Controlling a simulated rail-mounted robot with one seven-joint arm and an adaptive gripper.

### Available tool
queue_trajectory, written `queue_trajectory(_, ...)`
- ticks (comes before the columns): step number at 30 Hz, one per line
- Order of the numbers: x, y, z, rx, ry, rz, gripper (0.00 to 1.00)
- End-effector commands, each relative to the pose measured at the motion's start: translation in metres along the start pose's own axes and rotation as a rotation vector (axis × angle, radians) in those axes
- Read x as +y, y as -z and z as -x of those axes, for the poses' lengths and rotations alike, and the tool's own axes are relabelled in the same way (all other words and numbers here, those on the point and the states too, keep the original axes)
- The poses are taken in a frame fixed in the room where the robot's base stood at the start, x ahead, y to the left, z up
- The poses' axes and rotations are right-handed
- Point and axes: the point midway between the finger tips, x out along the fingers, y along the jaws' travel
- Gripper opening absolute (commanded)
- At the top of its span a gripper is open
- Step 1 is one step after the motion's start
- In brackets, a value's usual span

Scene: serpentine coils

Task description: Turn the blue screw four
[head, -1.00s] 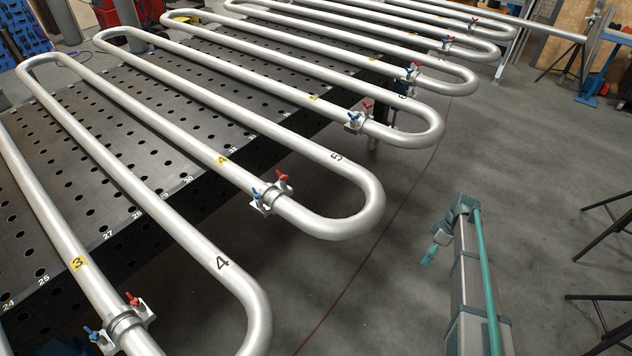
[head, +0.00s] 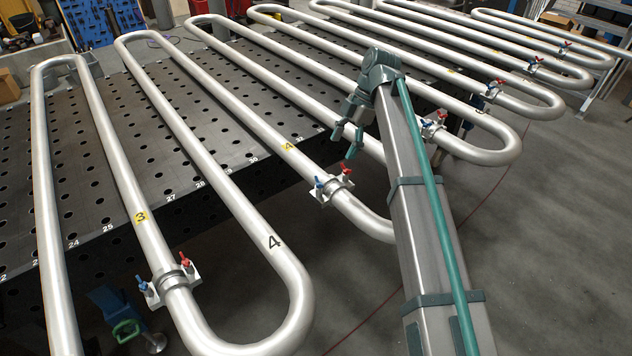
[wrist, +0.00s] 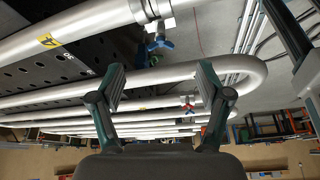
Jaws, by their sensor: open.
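The blue screw four (head: 319,183) sits on the left side of a clamp (head: 333,187) on the pipe with the yellow 4 label (head: 288,147). A red screw (head: 346,169) is on the clamp's other side. In the wrist view a blue screw (wrist: 160,44) hangs under a clamp (wrist: 152,10), near the yellow 4 label (wrist: 48,41). My gripper (head: 346,141) is open and empty, above and behind that clamp in the head view. In the wrist view my gripper's (wrist: 162,72) fingers are spread, with the blue screw beyond and between them, untouched.
The clamp by the yellow 3 label (head: 140,217) has its own blue screw (head: 142,286) and red screw (head: 185,259). Another clamp (head: 431,126) lies behind my arm. The perforated table (head: 60,225) is beneath the coils; floor at right is open.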

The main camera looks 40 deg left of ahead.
Motion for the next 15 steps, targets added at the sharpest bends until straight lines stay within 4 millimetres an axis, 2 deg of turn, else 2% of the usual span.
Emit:
queue_trajectory(1, -0.001, 0.012, -0.002, 0.0, 0.003, 0.014, 0.77)
queue_trajectory(4, -0.001, 0.025, -0.003, 0.0, 0.007, 0.027, 0.77)
queue_trajectory(8, -0.002, 0.028, -0.011, 0.001, 0.009, 0.028, 0.77)
queue_trajectory(15, -0.003, 0.028, -0.047, 0.001, 0.009, 0.028, 0.77)
